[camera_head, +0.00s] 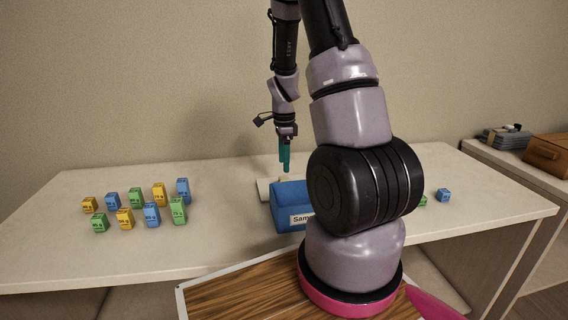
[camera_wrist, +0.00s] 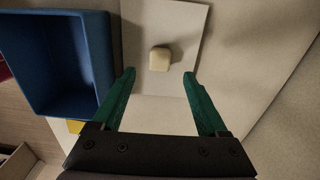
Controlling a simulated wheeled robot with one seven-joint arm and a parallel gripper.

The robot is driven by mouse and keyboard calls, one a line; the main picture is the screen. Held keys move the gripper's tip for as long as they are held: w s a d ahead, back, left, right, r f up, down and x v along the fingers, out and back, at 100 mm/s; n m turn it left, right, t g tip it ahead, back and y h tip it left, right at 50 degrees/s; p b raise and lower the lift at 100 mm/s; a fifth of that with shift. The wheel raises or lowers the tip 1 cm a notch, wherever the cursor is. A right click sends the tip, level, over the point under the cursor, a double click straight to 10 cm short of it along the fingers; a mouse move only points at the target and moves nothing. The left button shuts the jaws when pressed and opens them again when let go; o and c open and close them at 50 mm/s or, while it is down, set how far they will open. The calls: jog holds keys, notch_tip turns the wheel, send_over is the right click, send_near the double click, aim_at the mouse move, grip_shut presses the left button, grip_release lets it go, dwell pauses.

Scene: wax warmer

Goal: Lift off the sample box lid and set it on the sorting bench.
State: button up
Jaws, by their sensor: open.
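The blue sample box (camera_head: 288,206) stands on the sorting bench (camera_head: 130,255), its front label partly hidden by my arm. In the wrist view the box (camera_wrist: 93,60) is at the left, open at the top, with no lid over the visible opening. The pale rectangular lid (camera_wrist: 182,22) with a cream knob (camera_wrist: 159,58) is beside the box. In the head view a cream part of it (camera_head: 264,190) shows behind the box. My gripper (camera_head: 285,168) points down there, green fingers apart and empty. In the wrist view the knob appears just beyond the fingertips (camera_wrist: 159,75), untouched.
Several yellow, green and blue small blocks (camera_head: 125,217) stand in two rows at the bench's left. A small blue block (camera_head: 443,195) stands at the right. A side table holds a brown case (camera_head: 550,154). The bench between left blocks and box is clear.

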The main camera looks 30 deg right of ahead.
jog(key=shift+r, duration=0.75)
notch_tip(320, 180, up, 11)
dwell(0.4)
